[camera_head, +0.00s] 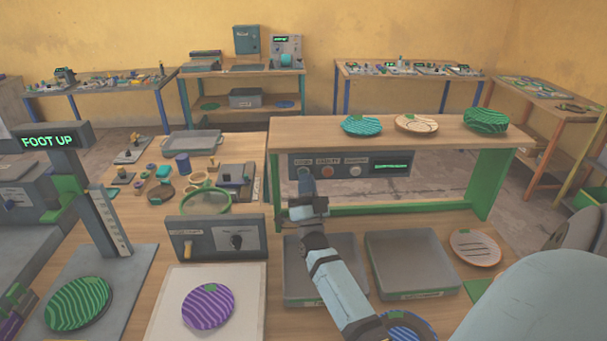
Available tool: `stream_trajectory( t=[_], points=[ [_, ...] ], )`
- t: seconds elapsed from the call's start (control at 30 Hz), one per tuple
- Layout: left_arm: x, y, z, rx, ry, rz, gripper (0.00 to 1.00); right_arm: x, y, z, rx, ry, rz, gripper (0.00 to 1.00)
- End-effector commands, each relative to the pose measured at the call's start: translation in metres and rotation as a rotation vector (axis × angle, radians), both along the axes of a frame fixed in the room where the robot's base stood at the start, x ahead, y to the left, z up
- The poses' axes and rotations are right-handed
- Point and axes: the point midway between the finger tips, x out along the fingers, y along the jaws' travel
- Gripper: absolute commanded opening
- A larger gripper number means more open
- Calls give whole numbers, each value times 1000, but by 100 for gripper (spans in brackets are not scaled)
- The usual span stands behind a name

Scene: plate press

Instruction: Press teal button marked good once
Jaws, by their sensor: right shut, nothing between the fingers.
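A dark control panel (378,177) hangs under the front of the wooden shelf. It has a row of small labels, the leftmost too small to read surely. A red button (327,171) and a whitish button (355,171) show on it, with a green lit display (391,166) at its right. My right gripper (304,174) is shut and empty, its tip in front of the panel's left end, below the leftmost label. It covers the spot where the leftmost button would sit, so no teal button is visible. Contact cannot be told. My left gripper is out of view.
Patterned plates, including a teal one (362,125), stand on the shelf (455,130). A grey box with a knob (218,239) and a purple striped plate (208,306) are to the left.

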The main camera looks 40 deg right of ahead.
Motion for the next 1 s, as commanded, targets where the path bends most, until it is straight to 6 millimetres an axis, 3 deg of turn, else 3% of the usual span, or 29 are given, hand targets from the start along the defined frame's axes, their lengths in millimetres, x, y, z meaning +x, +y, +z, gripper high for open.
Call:
stream_trajectory(
  t=[0.57,1.0],
  points=[
    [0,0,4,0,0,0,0,-9,8,0,0,1,0,0],
    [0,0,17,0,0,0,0,-40,34,1,1,1,1,0]
  ],
)
